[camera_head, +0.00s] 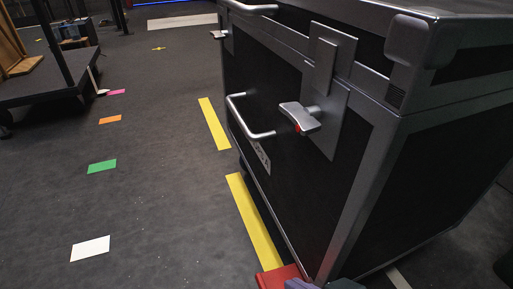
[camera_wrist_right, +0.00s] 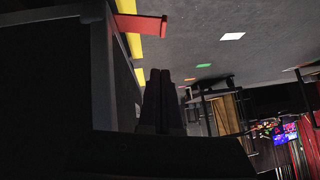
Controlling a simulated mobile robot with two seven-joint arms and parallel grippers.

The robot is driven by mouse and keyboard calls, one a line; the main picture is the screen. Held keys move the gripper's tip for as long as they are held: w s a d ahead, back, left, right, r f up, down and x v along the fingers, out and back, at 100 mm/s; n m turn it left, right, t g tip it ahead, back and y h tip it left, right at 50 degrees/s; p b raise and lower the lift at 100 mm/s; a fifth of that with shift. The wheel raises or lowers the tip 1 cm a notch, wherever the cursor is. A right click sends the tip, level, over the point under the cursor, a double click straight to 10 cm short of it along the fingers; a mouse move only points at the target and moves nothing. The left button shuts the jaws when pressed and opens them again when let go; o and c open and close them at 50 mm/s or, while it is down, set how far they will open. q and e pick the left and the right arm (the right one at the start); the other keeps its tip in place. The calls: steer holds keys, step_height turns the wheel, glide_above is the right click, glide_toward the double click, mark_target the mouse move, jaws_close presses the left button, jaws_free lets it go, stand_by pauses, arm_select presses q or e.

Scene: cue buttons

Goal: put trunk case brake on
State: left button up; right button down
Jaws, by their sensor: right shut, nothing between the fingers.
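The trunk case (camera_head: 330,165) is a large black box with metal edges, filling the right of the head view. Its dark side fills the left of the right wrist view (camera_wrist_right: 50,75). A red brake pedal (camera_head: 281,277) sticks out low at the case's near corner, cut by the bottom edge. It also shows at the top of the right wrist view (camera_wrist_right: 138,24). My right gripper (camera_head: 303,285) is just right of the pedal, mostly cut off. Its fingers (camera_wrist_right: 161,75) are shut and empty, with a visible gap between them and the pedal. My left gripper is not in view.
Yellow tape strips (camera_head: 254,222) run on the floor along the case. White (camera_head: 90,248), green (camera_head: 102,166) and orange (camera_head: 110,120) markers lie on open floor to the left. A dark cart (camera_head: 40,85) stands at the far left. A handle (camera_head: 250,118) and a latch (camera_head: 300,116) protrude from the case.

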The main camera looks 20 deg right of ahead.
steer(key=b, duration=0.6)
glide_above(261, 276)
steer(key=s+d, duration=0.2)
steer(key=s, duration=0.1)
steer(key=f, duration=0.6)
steer(key=shift+a+f, duration=0.1)
steer(key=shift+a, duration=0.15)
steer(key=shift+w+a+f+b, duration=0.1)
steer(key=shift+a+f+b, duration=0.1)
steer(key=shift+f+b, duration=0.95)
steer(key=shift+a+f+b, duration=0.2)
steer(key=shift+f+b, duration=0.3)
steer(key=shift+b, duration=0.1)
